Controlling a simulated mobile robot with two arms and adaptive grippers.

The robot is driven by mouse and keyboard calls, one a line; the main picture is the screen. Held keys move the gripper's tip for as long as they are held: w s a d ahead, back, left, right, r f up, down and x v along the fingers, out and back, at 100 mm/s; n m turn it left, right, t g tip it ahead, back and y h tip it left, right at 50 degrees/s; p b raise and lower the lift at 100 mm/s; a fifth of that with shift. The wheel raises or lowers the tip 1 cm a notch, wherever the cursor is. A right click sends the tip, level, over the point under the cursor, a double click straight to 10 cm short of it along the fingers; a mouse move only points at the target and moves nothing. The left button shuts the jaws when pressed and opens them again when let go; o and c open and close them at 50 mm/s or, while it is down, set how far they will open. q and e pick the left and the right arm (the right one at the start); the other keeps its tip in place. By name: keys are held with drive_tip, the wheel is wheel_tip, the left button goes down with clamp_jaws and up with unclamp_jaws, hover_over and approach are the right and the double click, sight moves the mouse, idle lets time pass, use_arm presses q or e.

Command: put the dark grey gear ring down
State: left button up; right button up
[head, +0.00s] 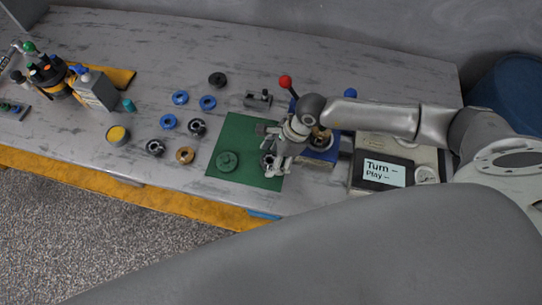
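My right gripper (277,172) points down over the right part of the green mat (240,130). A dark grey ring (266,160) shows right at its fingertips, partly hidden by the fingers. I cannot tell whether the fingers grip it or whether it touches the mat. A green round part (227,162) lies on the mat to the left of the gripper. Two more dark grey rings, one upper (197,127) and one lower (155,147), lie on the table left of the mat. My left gripper is not in view.
A blue fixture (322,157) and a box with a display (385,172) stand close right of the gripper.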

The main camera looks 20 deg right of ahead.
drive_tip(key=b+v, duration=0.2)
drive_tip(key=v, duration=0.9)
drive_tip(key=shift+r, duration=0.35)
drive_tip(key=shift+a+f, duration=0.1)
